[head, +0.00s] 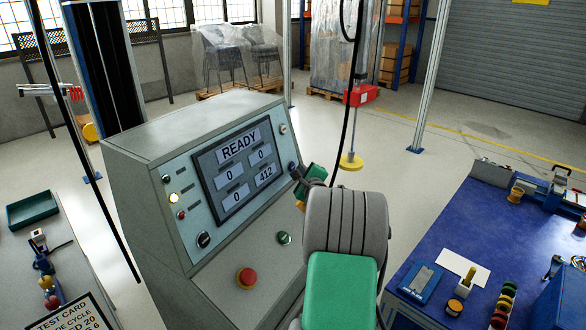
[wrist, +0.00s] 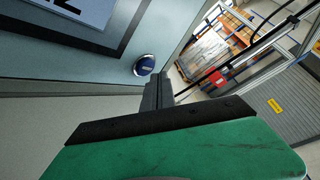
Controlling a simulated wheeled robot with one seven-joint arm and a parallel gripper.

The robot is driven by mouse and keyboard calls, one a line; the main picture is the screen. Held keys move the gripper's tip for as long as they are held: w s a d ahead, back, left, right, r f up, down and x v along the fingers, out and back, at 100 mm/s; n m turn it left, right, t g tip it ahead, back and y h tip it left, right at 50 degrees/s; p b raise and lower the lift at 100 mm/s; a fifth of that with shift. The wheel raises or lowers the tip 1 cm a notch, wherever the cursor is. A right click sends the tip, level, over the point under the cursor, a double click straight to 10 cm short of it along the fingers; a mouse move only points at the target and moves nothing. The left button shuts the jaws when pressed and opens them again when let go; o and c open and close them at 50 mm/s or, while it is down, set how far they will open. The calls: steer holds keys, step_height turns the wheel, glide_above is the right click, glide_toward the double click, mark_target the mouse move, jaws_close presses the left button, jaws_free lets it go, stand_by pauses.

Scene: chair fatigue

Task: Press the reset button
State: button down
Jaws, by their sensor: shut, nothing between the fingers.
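A grey console (head: 130,165) stands in the middle of the head view, with a screen (head: 238,165) reading READY, 0, 0, 0 and 412. A round blue button (wrist: 145,65) sits on its panel in the wrist view; no label on it is legible, so I cannot confirm it is the reset button. In the head view the blue button (head: 291,166) is at the screen's lower right. My gripper (wrist: 158,80) is shut and empty, its tips just beside and below the button in the wrist view; I cannot tell whether they touch. My gripper (head: 297,174) is partly hidden by my arm in the head view.
A blue-topped bench (head: 440,235) stands right. A cable and red box (head: 361,95) hang behind my arm.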

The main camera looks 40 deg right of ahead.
steer(key=s, duration=0.1)
steer(key=s+d, duration=0.1)
steer(key=s, duration=0.1)
steer(key=s+r, duration=0.1)
steer(key=shift+s+d+r, duration=0.1)
steer(key=shift+s+d, duration=0.1)
steer(key=shift+s, duration=0.15)
stand_by(0.6)
